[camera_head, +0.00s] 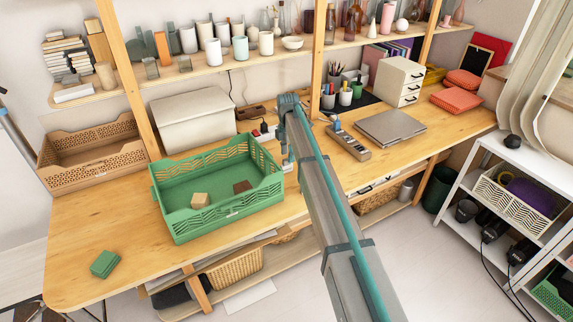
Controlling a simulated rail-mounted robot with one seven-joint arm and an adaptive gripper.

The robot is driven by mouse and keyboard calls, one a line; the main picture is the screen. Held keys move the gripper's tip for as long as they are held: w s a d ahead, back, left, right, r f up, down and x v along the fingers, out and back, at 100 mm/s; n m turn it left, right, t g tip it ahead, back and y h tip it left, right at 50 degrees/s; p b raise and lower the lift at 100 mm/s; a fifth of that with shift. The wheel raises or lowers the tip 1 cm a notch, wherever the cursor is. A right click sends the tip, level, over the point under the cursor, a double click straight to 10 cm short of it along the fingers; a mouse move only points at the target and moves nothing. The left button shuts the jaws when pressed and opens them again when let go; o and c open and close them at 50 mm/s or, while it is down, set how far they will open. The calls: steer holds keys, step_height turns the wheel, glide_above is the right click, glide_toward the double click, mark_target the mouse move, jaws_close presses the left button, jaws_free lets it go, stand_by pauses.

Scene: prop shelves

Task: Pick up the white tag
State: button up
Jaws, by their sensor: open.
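My gripper (288,163) hangs at the far end of my arm, pointing down just beyond the right wall of the green crate (196,229). It is small in this view, and the fingertips are hard to make out. A small pale patch (234,212) shows on the crate's front wall; I cannot tell whether it is the white tag. No other white tag can be made out for certain. My arm hides part of the table edge and floor on the right. I see nothing held in the gripper.
The crate holds a tan block (200,200) and a brown block (242,187). A white box (193,118) stands behind it. A grey laptop-like slab (391,127) and a handheld device (348,143) lie right of my arm. The table's left front is mostly clear.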

mark_target(288, 164)
steer(key=shift+s+f+p, duration=0.2)
steer(key=shift+f+p, duration=0.8)
steer(key=shift+f, duration=1.7)
steer(key=c, duration=0.9)
